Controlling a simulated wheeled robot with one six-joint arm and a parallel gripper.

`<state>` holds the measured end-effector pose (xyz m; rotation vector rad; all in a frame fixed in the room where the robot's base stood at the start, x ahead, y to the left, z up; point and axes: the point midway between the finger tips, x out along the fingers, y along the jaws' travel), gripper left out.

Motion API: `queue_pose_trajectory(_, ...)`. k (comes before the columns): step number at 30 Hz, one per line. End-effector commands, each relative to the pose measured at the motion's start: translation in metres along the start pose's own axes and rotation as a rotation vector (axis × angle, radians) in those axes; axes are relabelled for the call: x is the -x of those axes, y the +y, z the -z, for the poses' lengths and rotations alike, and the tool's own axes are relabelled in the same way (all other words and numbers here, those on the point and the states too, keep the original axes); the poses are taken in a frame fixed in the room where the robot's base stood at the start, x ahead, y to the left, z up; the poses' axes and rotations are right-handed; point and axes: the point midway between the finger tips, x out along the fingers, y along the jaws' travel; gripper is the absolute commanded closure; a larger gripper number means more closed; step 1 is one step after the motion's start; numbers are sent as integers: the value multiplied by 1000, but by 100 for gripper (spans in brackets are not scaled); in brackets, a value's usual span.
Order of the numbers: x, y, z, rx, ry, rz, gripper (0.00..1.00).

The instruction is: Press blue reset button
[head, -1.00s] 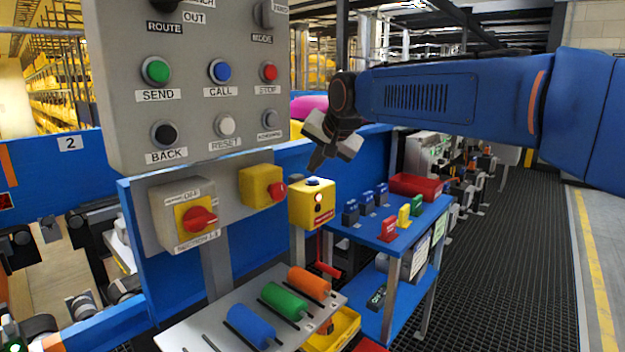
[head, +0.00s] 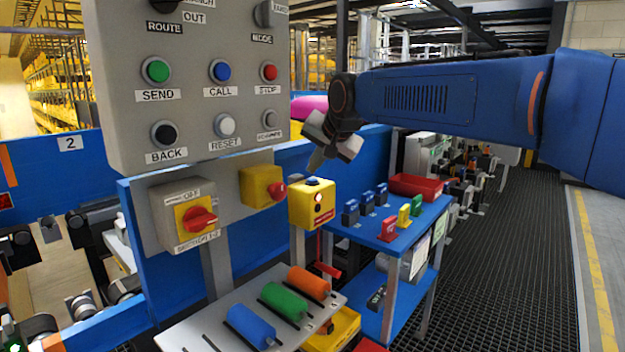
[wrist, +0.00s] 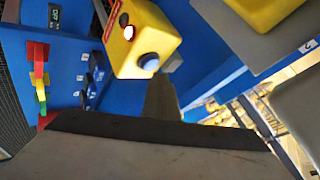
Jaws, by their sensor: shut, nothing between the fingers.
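A yellow box (head: 312,208) stands on a post beside the blue conveyor side. It has a blue button (head: 313,182) on top and a lit white lamp (head: 318,198) on its front. In the wrist view the yellow box (wrist: 145,20) is ahead, with its blue button (wrist: 149,62) facing my gripper's side. My gripper (head: 316,165) is shut and empty, tilted downward just above the blue button. In the wrist view its fingertips (wrist: 160,82) lie just below the button in the picture; a small gap seems to remain, but contact is hard to judge.
The grey panel (head: 190,100) at left carries a blue CALL button (head: 220,71) and a white RESET button (head: 225,124). A yellow box with a red knob (head: 262,187) is close left of my gripper. A blue table (head: 385,228) with small blocks and a red bin (head: 415,186) stands right.

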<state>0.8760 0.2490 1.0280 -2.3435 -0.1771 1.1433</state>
Motion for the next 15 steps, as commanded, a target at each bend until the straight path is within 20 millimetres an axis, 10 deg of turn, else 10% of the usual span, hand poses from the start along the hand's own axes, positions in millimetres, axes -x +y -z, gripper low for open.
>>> queue_pose_trajectory(15,-4,3,-3,0,0,0,100)
